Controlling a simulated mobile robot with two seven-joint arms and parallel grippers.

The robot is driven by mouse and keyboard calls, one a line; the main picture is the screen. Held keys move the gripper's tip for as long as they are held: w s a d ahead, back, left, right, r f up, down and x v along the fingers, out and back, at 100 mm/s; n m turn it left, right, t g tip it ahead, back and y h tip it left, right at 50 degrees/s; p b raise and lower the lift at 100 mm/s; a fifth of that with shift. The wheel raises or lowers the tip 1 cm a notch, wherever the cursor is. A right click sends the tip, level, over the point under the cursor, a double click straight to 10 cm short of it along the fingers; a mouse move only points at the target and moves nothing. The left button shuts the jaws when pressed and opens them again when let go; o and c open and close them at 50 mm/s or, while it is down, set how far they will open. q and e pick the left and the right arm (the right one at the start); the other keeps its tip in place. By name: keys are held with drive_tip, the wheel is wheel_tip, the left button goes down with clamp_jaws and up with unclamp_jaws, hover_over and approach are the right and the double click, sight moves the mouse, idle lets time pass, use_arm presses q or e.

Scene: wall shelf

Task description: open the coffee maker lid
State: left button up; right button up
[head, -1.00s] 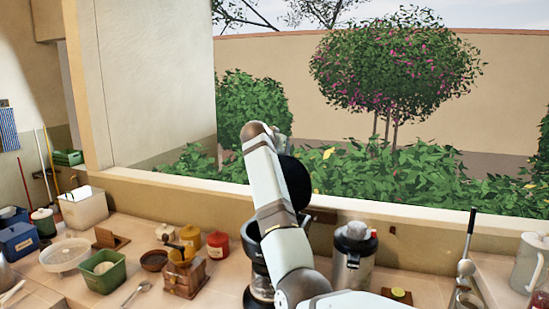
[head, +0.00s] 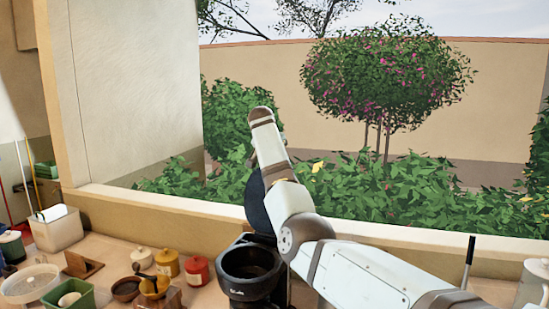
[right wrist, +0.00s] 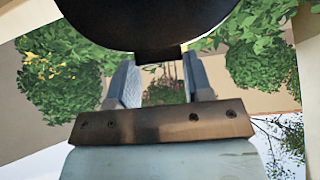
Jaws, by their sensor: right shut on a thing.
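The coffee maker (head: 247,272) is black and stands on the counter at the lower middle of the head view, its round top basket open to view. Its dark round lid (head: 257,206) stands raised behind the basket, partly hidden by my right arm. In the right wrist view the lid (right wrist: 145,20) fills the top, with a small tab reaching down between the fingers. My right gripper (right wrist: 159,62) is shut on the lid at this tab. In the head view its fingers are hidden. My left gripper is in neither view.
Red (head: 198,270) and yellow (head: 167,262) canisters and a grinder (head: 155,290) stand left of the coffee maker. A window sill (head: 150,212) runs behind, with shrubs beyond. A white pitcher (head: 533,285) stands at far right. My right arm hides the counter right of the coffee maker.

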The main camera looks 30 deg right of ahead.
idle(0.4)
drive_tip(key=o, duration=1.3)
drive_tip(key=shift+a, duration=0.1)
drive_tip(key=shift+r, duration=0.1)
drive_tip(key=shift+s+a+r, duration=0.15)
drive_tip(key=shift+a+r, duration=0.05)
drive_tip(key=shift+r, duration=0.1)
drive_tip(key=shift+b+v, duration=1.9)
drive_tip(key=shift+v, duration=4.6)
drive_tip(key=shift+f, duration=0.1)
